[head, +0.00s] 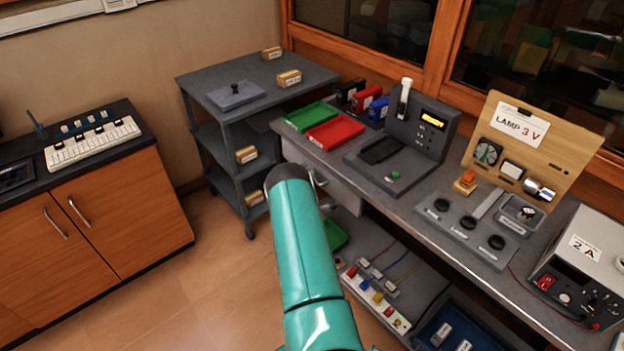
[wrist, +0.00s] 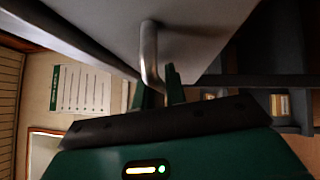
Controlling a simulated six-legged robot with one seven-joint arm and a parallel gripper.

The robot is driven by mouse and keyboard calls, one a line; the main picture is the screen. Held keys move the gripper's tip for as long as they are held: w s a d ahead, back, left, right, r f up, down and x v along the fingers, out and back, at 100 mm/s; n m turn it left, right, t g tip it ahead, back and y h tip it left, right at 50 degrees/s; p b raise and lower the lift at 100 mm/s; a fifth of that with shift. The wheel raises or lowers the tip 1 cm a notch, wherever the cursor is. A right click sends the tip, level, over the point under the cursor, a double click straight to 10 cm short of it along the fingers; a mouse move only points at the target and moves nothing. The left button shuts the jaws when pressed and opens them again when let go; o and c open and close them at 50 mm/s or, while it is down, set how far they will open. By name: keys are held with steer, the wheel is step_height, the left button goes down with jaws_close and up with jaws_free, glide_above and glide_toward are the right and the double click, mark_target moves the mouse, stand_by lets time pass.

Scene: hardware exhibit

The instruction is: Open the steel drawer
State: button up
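The steel drawer (head: 338,183) is a pale grey front under the left end of the workbench. Its bent metal handle (head: 319,179) shows just beside my teal arm. In the wrist view the drawer front (wrist: 195,40) fills the upper middle, and the handle (wrist: 149,50) runs down towards my gripper (wrist: 159,84). The two dark green fingers stand a little apart at the lower bend of the handle, one on each side of it. Whether they press on it cannot be told. In the head view my gripper is hidden behind the arm.
The workbench top (head: 408,196) holds a green tray (head: 312,117), a red tray (head: 336,132) and several devices. A grey shelf unit (head: 232,118) stands left of the drawer. A lower shelf with a power strip (head: 375,298) lies under the bench. The floor (head: 190,285) at left is clear.

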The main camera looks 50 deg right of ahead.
jaws_close()
steer(key=shift+a, duration=0.1)
steer(key=w+a, duration=0.2)
steer(key=a, duration=1)
steer(key=w+a, duration=0.3)
steer(key=a, duration=0.8)
steer(key=shift+w+a, duration=0.2)
steer(key=shift+a, duration=0.2)
steer(key=shift+o, duration=1.3)
jaws_free()
steer(key=v, duration=1.3)
steer(key=shift+s+a, duration=0.2)
steer(key=shift+a, duration=0.15)
